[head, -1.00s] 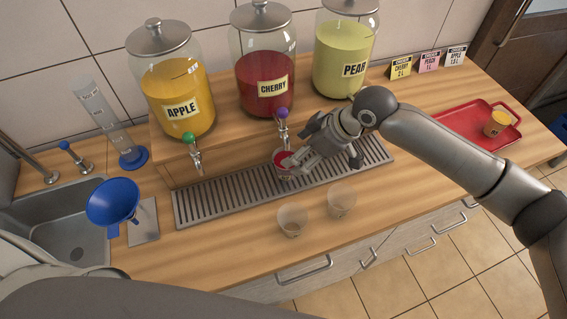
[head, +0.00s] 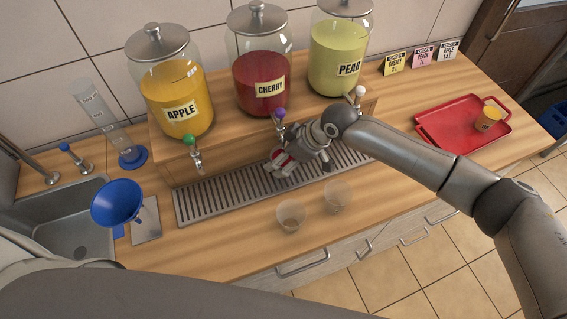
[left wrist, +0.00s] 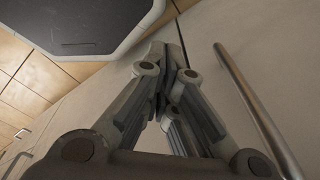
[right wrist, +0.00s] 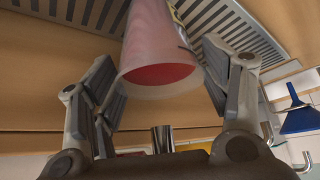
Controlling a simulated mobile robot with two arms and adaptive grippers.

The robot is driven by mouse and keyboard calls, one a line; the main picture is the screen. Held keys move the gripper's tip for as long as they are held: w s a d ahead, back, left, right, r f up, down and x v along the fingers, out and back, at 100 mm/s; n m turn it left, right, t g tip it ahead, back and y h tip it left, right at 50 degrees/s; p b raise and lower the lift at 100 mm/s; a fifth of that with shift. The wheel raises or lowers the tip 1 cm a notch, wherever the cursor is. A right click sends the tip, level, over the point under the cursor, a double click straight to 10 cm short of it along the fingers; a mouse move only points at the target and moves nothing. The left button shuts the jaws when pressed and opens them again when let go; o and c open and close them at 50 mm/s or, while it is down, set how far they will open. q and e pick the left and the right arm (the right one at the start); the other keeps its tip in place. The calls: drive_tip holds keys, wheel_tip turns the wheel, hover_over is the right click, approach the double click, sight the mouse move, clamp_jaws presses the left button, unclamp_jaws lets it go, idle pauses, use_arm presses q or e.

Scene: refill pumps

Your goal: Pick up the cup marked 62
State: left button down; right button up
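A cup with red liquid (head: 278,155) stands on the drip grate under the cherry tap, partly hidden by my right gripper (head: 284,168). In the right wrist view the translucent cup (right wrist: 158,50) is between the two spread fingers of my right gripper (right wrist: 160,72); a gap shows at its left and its right side is close to a finger. A yellow label with dark print shows at its edge, but I cannot read a number. My left gripper (left wrist: 172,60) has its fingers together, empty, near a cabinet front with a bar handle; it is out of the head view.
Two clear cups (head: 291,215) (head: 337,196) stand in front of the drip grate (head: 215,198). A red tray (head: 450,140) at right holds an orange-filled cup (head: 487,119). Jars of apple (head: 178,100), cherry (head: 262,82) and pear (head: 338,60) stand behind. A blue funnel (head: 117,203) is by the sink.

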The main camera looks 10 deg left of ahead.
drive_tip(key=c, duration=0.8)
drive_tip(key=shift+c, duration=0.2)
drive_tip(key=shift+r, duration=0.1)
